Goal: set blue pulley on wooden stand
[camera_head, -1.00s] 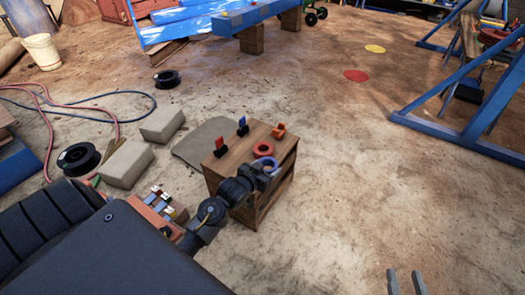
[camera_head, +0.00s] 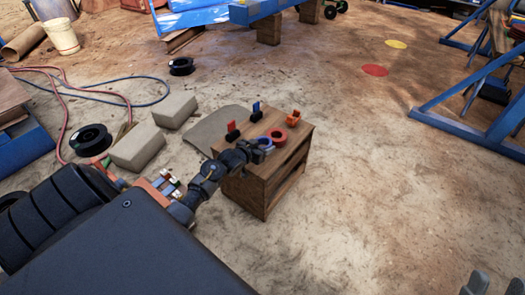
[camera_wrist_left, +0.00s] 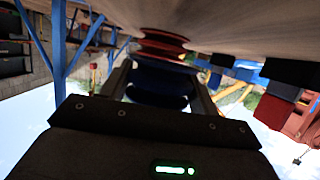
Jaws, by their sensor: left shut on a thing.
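The wooden stand (camera_head: 262,190) is a small brown cabinet on the dirt floor in the head view. My left gripper (camera_head: 259,149) is shut on the blue pulley (camera_head: 264,143) at the left part of the stand's top. In the left wrist view the blue pulley (camera_wrist_left: 160,80) sits between the fingers, with the stand's top (camera_wrist_left: 235,25) above in that tilted picture. I cannot tell whether it touches the top. A red pulley (camera_head: 278,133) rests beside it on the stand; it also shows in the wrist view (camera_wrist_left: 163,44). My right gripper (camera_head: 489,284) is open and empty at the bottom right.
Red (camera_head: 233,128), blue (camera_head: 256,109) and orange (camera_head: 293,118) clips stand on the stand's top. Grey blocks (camera_head: 137,148) and black spools (camera_head: 90,139) lie left of it. Blue frames (camera_head: 470,110) stand at the right. The floor right of the stand is clear.

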